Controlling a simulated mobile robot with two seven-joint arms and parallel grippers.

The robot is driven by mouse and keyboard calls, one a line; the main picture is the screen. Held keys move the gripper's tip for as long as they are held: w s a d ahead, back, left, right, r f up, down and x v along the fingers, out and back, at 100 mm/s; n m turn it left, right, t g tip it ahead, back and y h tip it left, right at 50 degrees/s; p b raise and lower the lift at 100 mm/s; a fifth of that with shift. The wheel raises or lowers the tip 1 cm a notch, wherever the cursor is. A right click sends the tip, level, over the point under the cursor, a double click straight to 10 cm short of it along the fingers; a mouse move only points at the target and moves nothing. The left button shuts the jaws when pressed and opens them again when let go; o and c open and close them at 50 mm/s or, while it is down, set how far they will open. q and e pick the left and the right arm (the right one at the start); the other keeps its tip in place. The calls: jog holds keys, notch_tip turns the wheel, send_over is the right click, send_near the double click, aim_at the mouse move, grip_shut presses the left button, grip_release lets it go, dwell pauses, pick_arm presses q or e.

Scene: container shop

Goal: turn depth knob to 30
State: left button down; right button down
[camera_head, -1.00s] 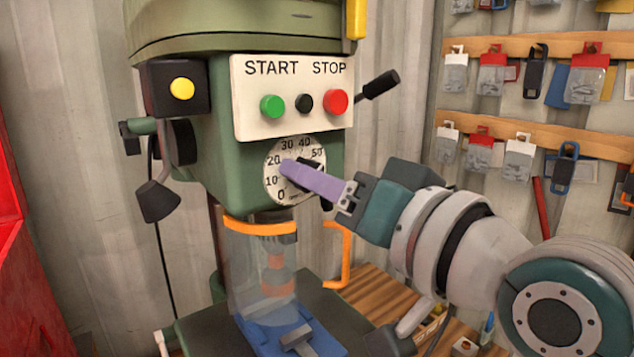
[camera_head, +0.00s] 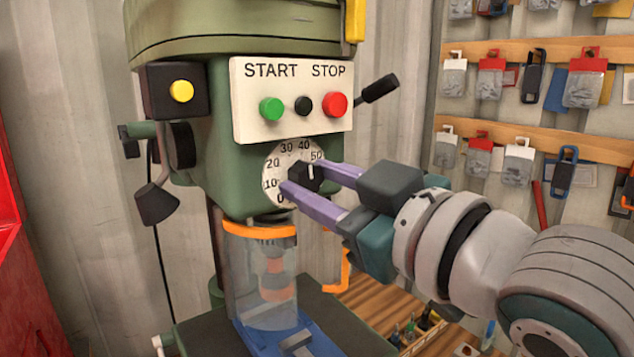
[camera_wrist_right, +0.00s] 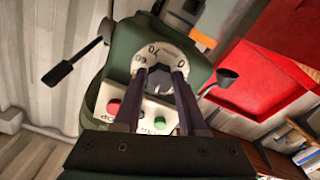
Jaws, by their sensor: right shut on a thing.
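The depth dial (camera_head: 272,165) is a round white face with black numbers on the front of the green drill press, below the START/STOP panel. Its black depth knob (camera_head: 304,175) sits at the dial's middle and bears a short white mark, which stands roughly upright in the head view; the exact reading is unclear. My right gripper (camera_head: 302,178), with purple fingers, is shut on the knob, one finger at its lower left and one at its upper right. In the right wrist view the knob (camera_wrist_right: 158,80) lies between both fingertips. My left gripper is not in view.
The panel above carries a green button (camera_head: 271,109), a black button (camera_head: 304,105) and a red button (camera_head: 336,104). A black-handled lever (camera_head: 378,88) sticks out at right. A clear guard (camera_head: 262,280) with an orange rim hangs below the dial.

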jog(key=shift+n, duration=1.1)
jog(key=shift+c, duration=2.3)
grip_release()
